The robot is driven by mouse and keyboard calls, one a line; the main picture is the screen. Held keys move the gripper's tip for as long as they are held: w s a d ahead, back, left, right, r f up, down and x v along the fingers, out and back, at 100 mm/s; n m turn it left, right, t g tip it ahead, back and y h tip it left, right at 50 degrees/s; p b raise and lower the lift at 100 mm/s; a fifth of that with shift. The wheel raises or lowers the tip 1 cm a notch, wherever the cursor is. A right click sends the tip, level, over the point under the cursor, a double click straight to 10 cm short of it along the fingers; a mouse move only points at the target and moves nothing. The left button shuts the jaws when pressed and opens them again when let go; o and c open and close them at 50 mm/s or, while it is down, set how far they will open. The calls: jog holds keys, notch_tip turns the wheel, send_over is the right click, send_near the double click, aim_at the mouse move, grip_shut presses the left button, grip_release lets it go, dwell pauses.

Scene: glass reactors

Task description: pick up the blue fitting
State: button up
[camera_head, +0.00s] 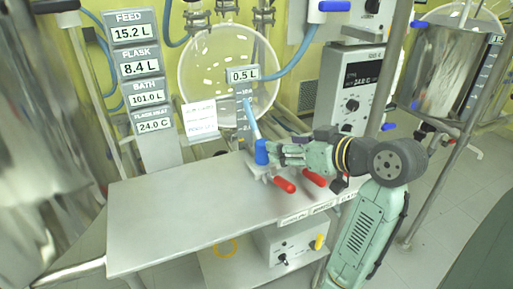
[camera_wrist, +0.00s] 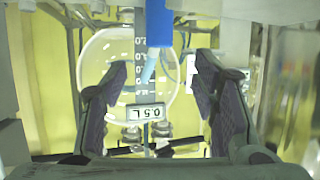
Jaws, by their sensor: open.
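The blue fitting (camera_head: 261,152) is a short upright blue cylinder near the back of the steel table (camera_head: 190,210). A light blue tube (camera_head: 251,118) rises from it, leaning left. My gripper (camera_head: 279,153) comes in level from the right, with its fingertips close beside the fitting. In the wrist view, which looks upside down, the blue fitting (camera_wrist: 159,24) hangs at top centre, between the lines of the two fingers. The gripper (camera_wrist: 160,78) is open there, with a clear gap on each side of the fitting. I cannot tell whether any finger touches it.
Two red handles (camera_head: 285,185) (camera_head: 315,177) stick out just below my gripper. A round glass vessel (camera_head: 215,65) and a 0.5 L display (camera_head: 243,75) stand behind the fitting. A control box (camera_head: 350,90) is at the back right. The table's left part is clear.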

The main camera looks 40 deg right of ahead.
aim_at(262, 141)
jog(key=x, duration=0.3)
jog(key=p+x, duration=0.1)
jog(key=x, duration=0.3)
jog(key=p+x, duration=0.1)
jog(key=x, duration=0.2)
jog(key=shift+f, duration=0.35)
jog(key=shift+c, duration=0.5)
jog(key=shift+d+r, duration=0.1)
grip_shut()
